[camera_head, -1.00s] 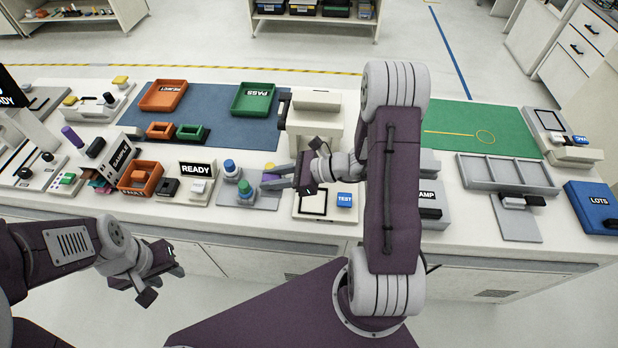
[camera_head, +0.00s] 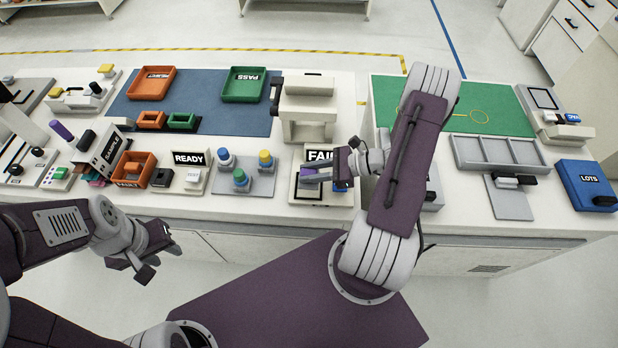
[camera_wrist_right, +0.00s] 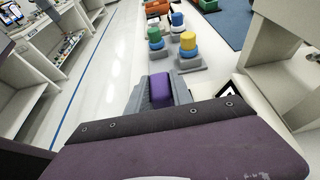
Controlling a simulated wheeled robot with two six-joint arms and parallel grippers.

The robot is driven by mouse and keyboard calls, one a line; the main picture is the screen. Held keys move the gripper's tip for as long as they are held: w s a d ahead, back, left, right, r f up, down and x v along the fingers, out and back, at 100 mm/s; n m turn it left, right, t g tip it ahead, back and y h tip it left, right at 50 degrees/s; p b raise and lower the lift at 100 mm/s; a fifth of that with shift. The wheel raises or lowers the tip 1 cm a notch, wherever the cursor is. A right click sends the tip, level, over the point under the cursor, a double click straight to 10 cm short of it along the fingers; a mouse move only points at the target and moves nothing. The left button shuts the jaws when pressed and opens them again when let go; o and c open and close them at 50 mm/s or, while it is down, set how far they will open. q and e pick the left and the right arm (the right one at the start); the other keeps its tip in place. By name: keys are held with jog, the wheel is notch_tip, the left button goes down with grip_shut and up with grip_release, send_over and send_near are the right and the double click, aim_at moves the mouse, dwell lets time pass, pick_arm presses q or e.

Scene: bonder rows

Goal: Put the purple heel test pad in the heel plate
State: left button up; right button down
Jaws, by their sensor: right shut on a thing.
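The purple heel test pad (camera_head: 309,174) is between the fingers of my right gripper (camera_head: 307,178), which is shut on it. In the right wrist view the purple pad (camera_wrist_right: 160,88) shows between the grey fingers. The pad is over a white unit with a black-edged frame (camera_head: 296,192), which looks like the heel plate. The gripper hides much of this unit, and I cannot tell whether the pad touches it. A FAIL sign (camera_head: 320,155) stands just behind. My left gripper (camera_head: 133,269) is open and empty in front of the bench.
A stand with blue, green and yellow knobs (camera_head: 240,180) is left of the gripper. A READY sign (camera_head: 189,158) and orange fault bin (camera_head: 134,168) are further left. A white press (camera_head: 306,107) stands behind. A grey divided tray (camera_head: 493,151) lies right.

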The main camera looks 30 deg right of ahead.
aim_at(325, 196)
notch_tip(325, 196, down, 4)
jog(key=shift+w, duration=0.15)
jog(key=shift+d+f, duration=0.1)
jog(key=shift+f, duration=0.1)
jog(key=c, duration=1.2)
grip_release()
jog(key=shift+o, duration=0.4)
